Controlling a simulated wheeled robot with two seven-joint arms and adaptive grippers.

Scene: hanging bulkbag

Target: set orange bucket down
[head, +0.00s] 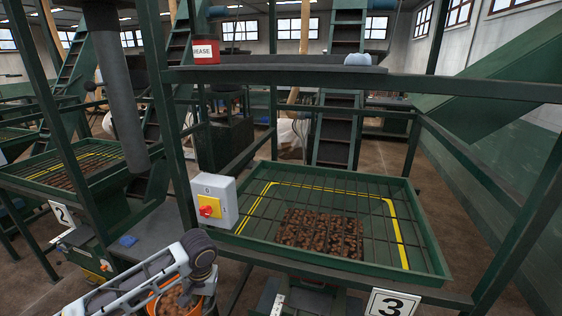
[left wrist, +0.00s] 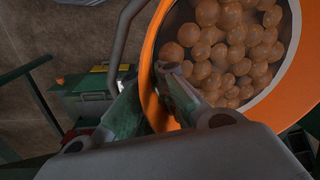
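The orange bucket (head: 176,304) is at the bottom edge of the head view, left of centre, and partly cut off. It holds several round brown balls. In the left wrist view the bucket (left wrist: 152,52) fills the upper right, with its pale inside and the brown balls (left wrist: 225,45) showing. My left gripper (left wrist: 156,78) has one finger inside the rim and one outside, closed on the bucket's wall. In the head view my left arm hides part of the bucket, and the bucket's base is out of sight. My right gripper is not in view.
A green tray with a grid (head: 425,262) and brown pieces stands ahead, with a sign "3" (head: 391,304). A grey switch box (head: 222,190) with a red knob sits on its frame post. A shelf (head: 270,77) above carries a red container (head: 206,52). Another tray (head: 40,170) stands left.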

